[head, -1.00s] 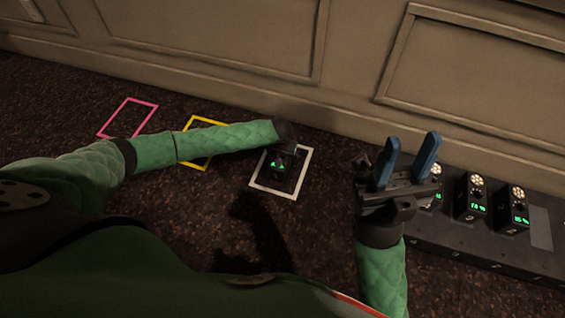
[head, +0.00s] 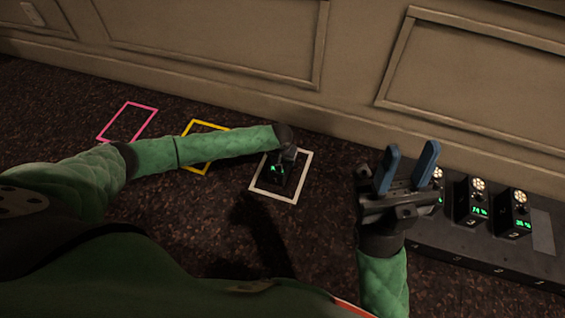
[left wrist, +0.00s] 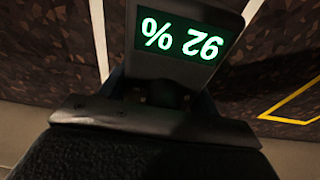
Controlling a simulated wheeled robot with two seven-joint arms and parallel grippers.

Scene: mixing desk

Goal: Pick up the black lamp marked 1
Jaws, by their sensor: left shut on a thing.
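A small black lamp (head: 272,172) with a green lit display stands within the white outlined rectangle (head: 304,165) on the dark speckled surface. My left gripper (head: 286,155) reaches it from above and is shut on it. In the left wrist view the lamp's display (left wrist: 180,37) reads 92 %, upside down, close to the jaws. The gripper hides part of the lamp, and I cannot read a number mark on it. I cannot tell whether the lamp touches the surface. My right gripper (head: 409,160) is open and empty, its two blue fingers pointing up.
More black lamps, including one (head: 472,202) and another (head: 514,212), stand in a dark numbered rack (head: 470,250) at the right. Yellow (head: 217,126) and pink (head: 128,103) outlined rectangles lie at the left. A panelled wall (head: 215,40) bounds the back.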

